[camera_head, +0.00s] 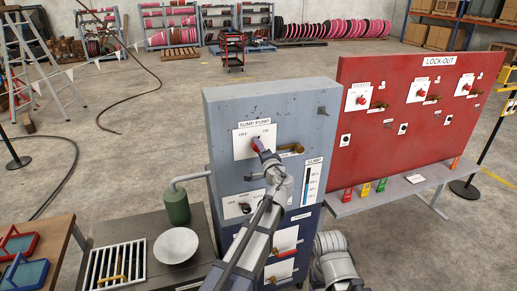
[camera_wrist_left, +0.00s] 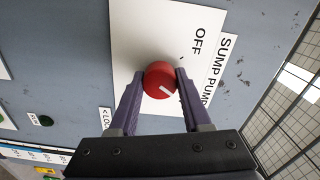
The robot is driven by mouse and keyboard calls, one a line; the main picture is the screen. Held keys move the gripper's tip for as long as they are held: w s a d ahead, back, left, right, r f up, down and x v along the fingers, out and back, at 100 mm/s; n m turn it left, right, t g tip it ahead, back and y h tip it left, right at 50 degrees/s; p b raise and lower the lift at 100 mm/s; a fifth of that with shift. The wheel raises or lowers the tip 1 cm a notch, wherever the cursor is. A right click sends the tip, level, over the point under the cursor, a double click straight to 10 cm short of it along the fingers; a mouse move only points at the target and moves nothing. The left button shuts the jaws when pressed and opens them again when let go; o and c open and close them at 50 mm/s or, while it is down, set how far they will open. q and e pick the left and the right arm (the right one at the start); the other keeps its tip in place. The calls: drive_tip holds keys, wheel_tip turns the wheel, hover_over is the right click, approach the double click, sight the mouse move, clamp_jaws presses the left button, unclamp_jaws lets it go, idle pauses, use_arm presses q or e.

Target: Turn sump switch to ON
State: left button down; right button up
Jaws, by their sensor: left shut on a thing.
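The sump switch is a round red knob (camera_wrist_left: 158,76) with a white pointer line, on a white plate (camera_wrist_left: 135,30) marked OFF in the left wrist view. The pointer line slants toward the lower right of that view, away from the OFF word. My left gripper (camera_head: 257,146) has its two purple fingers on either side of the knob, shut on it; the fingers (camera_wrist_left: 160,88) also show in the left wrist view. The SUMP PUMP label (camera_head: 254,123) is above the plate on the grey cabinet (camera_head: 228,107). The gripper hides most of the knob in the head view. My right gripper is not seen.
A brass padlock or latch (camera_head: 291,148) sits close right of the switch. A second switch plate (camera_head: 232,208) is lower on the cabinet. The red LOCK-OUT board (camera_head: 372,145) stands to the right. A green canister (camera_head: 175,204) and white bowl (camera_head: 177,245) are at left.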

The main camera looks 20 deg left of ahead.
use_arm(q)
drive_tip(key=shift+m, duration=0.7)
drive_tip(key=shift+c, duration=1.8)
unclamp_jaws()
drive_tip(key=v, duration=0.7)
drive_tip(key=shift+s+d, duration=0.25)
drive_tip(key=shift+s, duration=0.1)
drive_tip(key=shift+f, duration=0.1)
